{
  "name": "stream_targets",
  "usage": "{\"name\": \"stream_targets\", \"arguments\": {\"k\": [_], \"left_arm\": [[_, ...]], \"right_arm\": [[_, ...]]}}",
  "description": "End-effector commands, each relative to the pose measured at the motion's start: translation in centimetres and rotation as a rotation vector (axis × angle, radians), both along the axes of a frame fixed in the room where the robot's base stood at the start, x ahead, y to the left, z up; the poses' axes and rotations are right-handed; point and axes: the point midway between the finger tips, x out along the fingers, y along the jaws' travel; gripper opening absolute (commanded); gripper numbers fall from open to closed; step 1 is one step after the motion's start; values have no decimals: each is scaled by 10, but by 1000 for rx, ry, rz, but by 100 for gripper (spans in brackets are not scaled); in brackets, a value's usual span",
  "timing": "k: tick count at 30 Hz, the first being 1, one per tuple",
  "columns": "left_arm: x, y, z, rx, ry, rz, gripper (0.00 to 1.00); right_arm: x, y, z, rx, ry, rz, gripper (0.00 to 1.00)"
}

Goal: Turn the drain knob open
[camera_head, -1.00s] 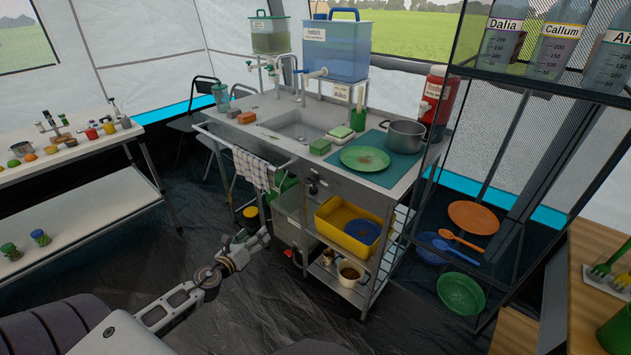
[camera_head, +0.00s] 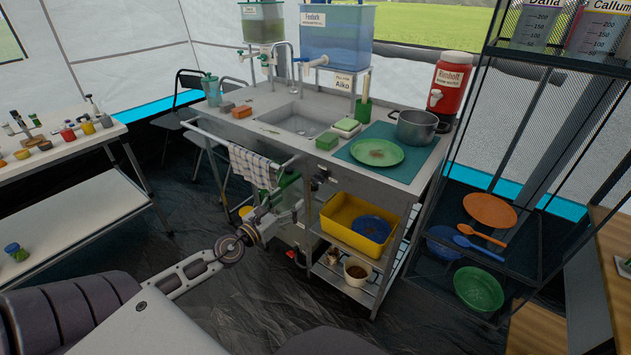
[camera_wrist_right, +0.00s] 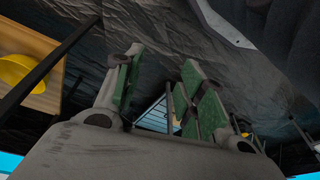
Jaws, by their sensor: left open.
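A small dark knob-like fitting (camera_head: 318,182) shows under the sink counter's front edge, right of the towel in the head view; I take it for the drain knob, but its setting is too small to read. My left gripper (camera_head: 284,202) is open, below the counter and to the left of this fitting. It appears apart from it, though the dark clutter makes the gap hard to judge. My right gripper (camera_wrist_right: 160,88) shows in the right wrist view, its green-padded fingers spread and nothing between them.
The sink basin (camera_head: 300,122) is set in the metal counter. A checked towel (camera_head: 253,167) hangs from the front rail, close above my left gripper. A yellow tub (camera_head: 345,212) sits on the shelf to the right. Dark floor lies open in front.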

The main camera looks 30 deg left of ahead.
Motion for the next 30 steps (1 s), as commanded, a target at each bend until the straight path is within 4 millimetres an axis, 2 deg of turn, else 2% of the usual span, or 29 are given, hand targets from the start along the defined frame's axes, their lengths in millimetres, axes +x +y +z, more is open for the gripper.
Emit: {"name": "stream_targets", "arguments": {"k": [14,30], "left_arm": [[6,0,0,-2,1,0,70],[34,-2,1,-3,-1,1,70]], "right_arm": [[-1,-1,-2,-2,6,0,40],[-4,-4,-16,-16,30,-1,40]]}}
